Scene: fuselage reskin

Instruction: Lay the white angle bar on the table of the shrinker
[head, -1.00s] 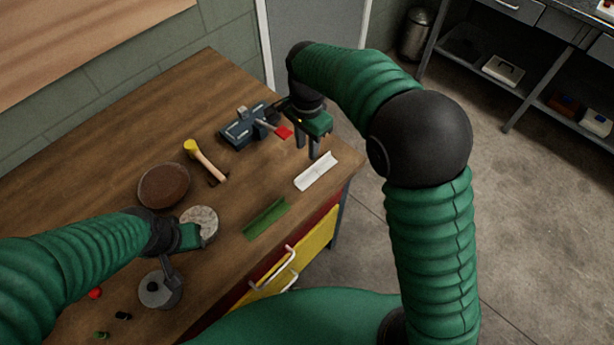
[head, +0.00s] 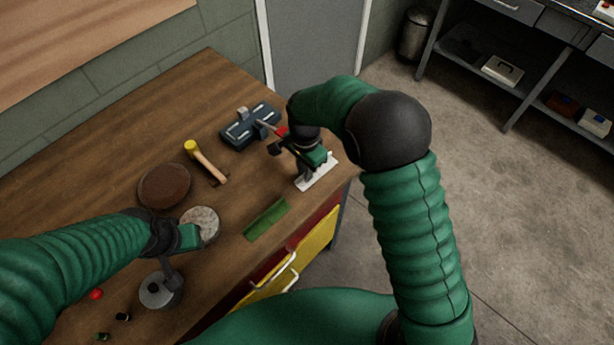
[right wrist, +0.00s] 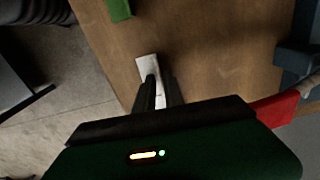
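The white angle bar (head: 325,172) lies near the right end of the wooden table, close to its front edge. My right gripper (head: 303,180) is down at the bar and hides part of it. The shrinker (head: 248,127), a blue-grey machine with a red-ended lever, stands behind and to the left of the bar. My left gripper (head: 178,262) is at the left, between a pale round block and a grey cylinder; its finger opening is unclear.
A green angle piece (head: 267,219) lies near the front edge. A yellow-headed mallet (head: 207,162), a brown round pad (head: 164,186), the pale block (head: 203,222) and the grey cylinder (head: 160,290) stand on the table (head: 110,140). The red lever end (right wrist: 277,109) is close to my right gripper.

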